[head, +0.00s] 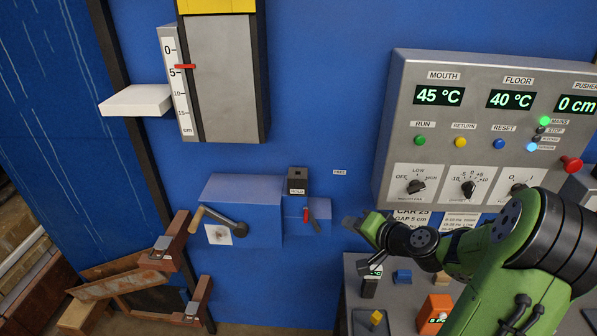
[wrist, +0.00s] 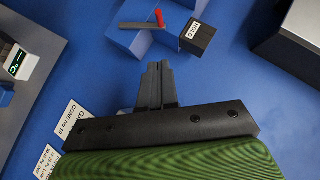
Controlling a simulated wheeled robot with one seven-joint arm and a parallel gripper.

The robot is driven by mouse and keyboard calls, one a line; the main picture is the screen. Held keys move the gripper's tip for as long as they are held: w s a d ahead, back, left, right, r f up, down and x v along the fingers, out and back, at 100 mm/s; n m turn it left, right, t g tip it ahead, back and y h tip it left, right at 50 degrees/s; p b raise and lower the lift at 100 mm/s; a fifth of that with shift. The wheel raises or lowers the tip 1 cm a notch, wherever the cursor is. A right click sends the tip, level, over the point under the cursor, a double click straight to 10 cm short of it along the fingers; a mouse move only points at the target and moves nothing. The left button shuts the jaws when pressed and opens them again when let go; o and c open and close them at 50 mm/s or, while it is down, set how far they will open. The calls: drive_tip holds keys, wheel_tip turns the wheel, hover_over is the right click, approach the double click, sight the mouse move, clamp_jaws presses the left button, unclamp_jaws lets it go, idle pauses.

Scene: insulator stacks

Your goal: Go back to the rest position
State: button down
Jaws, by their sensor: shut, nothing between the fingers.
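My green and black arm comes in from the lower right in the head view. My gripper (head: 352,222) points left in front of the blue wall, just right of the blue box with the red-handled lever (head: 306,214). In the wrist view my gripper (wrist: 158,66) has its two dark fingers together with nothing between them. The red lever tip (wrist: 159,18) and the black HOLD block (wrist: 198,38) lie beyond the fingertips there. The fingers look apart from both.
A grey control panel (head: 395,115) with displays, buttons and knobs is on the wall at right. A grey table (head: 350,290) with small blocks stands below my arm. A crank handle (head: 197,219), a white shelf (head: 135,101) and brown brackets are at left.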

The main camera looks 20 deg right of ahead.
drive_tip(key=s+a+r+n+g, duration=0.1)
drive_tip(key=s+a+n+g, duration=0.2)
drive_tip(key=a, duration=0.4)
drive_tip(key=s+a+r+n+g, duration=0.1)
drive_tip(key=s+a+n+g, duration=0.1)
drive_tip(key=a+n+g, duration=0.3)
drive_tip(key=s+a+r+h, duration=0.1)
drive_tip(key=s+a+r, duration=0.1)
drive_tip(key=s, duration=0.7)
drive_tip(key=s+a+r+n+t+h+b, duration=0.1)
drive_tip(key=s+a+r, duration=0.2)
drive_tip(key=s, duration=0.6)
drive_tip(key=shift+a+r+n+h, duration=0.15)
drive_tip(key=shift+a+n+h, duration=0.1)
drive_tip(key=shift+n+h, duration=0.05)
drive_tip(key=shift+s, duration=0.15)
